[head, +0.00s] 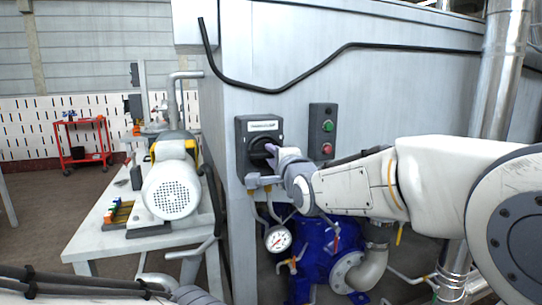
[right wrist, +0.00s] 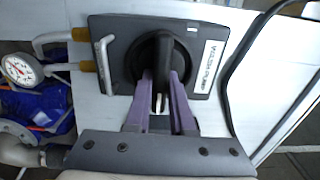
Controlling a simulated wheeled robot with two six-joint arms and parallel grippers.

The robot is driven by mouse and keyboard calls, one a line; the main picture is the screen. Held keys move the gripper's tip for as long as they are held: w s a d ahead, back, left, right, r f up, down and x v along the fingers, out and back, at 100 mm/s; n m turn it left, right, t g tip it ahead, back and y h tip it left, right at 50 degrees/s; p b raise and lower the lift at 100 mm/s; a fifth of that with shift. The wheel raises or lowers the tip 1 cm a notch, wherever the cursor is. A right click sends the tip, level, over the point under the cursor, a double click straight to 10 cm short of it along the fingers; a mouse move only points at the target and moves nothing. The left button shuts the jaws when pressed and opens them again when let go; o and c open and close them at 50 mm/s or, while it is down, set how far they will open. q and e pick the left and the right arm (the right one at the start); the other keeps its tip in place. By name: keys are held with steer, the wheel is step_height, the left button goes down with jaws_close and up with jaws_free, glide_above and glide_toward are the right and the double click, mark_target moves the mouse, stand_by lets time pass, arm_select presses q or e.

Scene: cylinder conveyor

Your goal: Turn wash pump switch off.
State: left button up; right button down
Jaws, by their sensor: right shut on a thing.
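The wash pump switch is a dark box (head: 243,128) on the grey cabinet wall, with a white label at its top. Its round black rotary knob (right wrist: 161,60) shows in the right wrist view, where the label reads "WASH PUMP". My right gripper (head: 272,150) reaches the switch from the right. In the right wrist view its two purple fingers (right wrist: 161,90) are shut on the knob's handle, one on each side. The fingers and wrist hide part of the knob in the head view. My left gripper is not in view.
A box with a green and a red button (head: 322,131) is right of the switch. Below are a pressure gauge (head: 278,239) and a blue pump (head: 312,262). A bench (head: 95,236) with a motor (head: 172,185) stands at left.

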steer(key=c, duration=0.8)
jaws_free()
steer(key=shift+s, duration=0.1)
steer(key=v, duration=1)
steer(key=shift+s+d+b, duration=0.15)
steer(key=shift+b, duration=0.15)
